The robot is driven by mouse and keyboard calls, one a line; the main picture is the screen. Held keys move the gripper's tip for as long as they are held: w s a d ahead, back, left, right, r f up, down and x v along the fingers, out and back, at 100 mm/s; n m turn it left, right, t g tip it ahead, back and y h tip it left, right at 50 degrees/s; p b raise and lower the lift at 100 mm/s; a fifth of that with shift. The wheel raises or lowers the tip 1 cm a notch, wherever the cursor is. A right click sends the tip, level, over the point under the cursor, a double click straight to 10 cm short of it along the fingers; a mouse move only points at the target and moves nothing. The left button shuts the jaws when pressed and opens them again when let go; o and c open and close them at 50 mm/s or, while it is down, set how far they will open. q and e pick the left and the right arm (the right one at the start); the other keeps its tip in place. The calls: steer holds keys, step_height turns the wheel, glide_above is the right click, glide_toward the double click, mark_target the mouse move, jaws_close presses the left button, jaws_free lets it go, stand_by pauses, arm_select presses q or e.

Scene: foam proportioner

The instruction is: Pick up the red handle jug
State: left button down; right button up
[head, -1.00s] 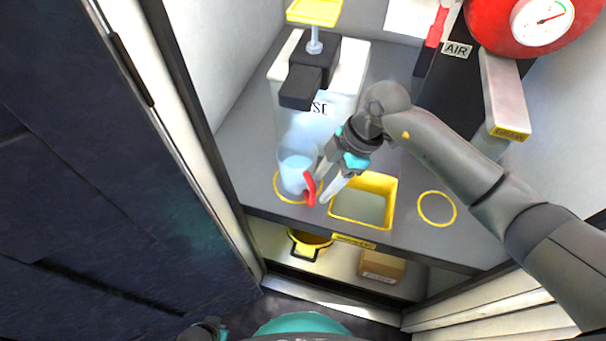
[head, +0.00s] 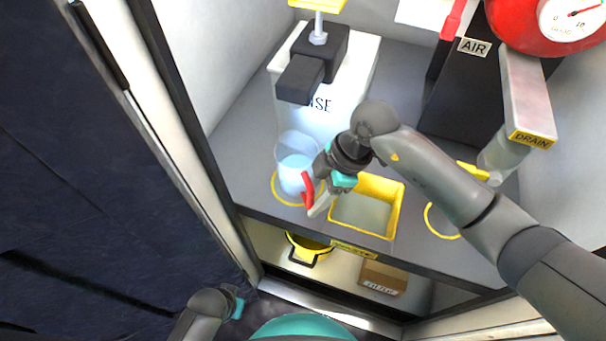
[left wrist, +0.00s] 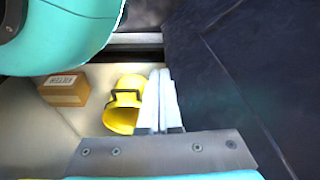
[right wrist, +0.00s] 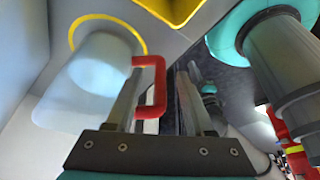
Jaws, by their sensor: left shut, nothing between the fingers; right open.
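The clear jug (head: 296,172) with pale blue liquid stands upright inside a yellow ring on the grey counter. Its red handle (head: 307,190) faces the front right. My right gripper (head: 320,205) is open at the handle. In the right wrist view the red handle (right wrist: 158,88) shows between the open fingers (right wrist: 162,78), close against the left one. I cannot tell whether that finger passes through the handle loop. The jug body (right wrist: 98,68) is left of the fingers there. My left gripper (head: 237,305) is low and away from the counter, its fingers (left wrist: 160,105) shut and empty.
A yellow square-rimmed basin (head: 395,205) is right of the jug. A white tank (head: 350,90) stands behind. A drain spout (head: 530,100) is at right. Below the counter are a yellow bucket (head: 308,250) and a box (head: 383,277). A dark door stands left.

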steer(key=shift+a+f, duration=0.1)
steer(key=shift+f, duration=0.05)
jaws_close()
stand_by(0.5)
stand_by(1.0)
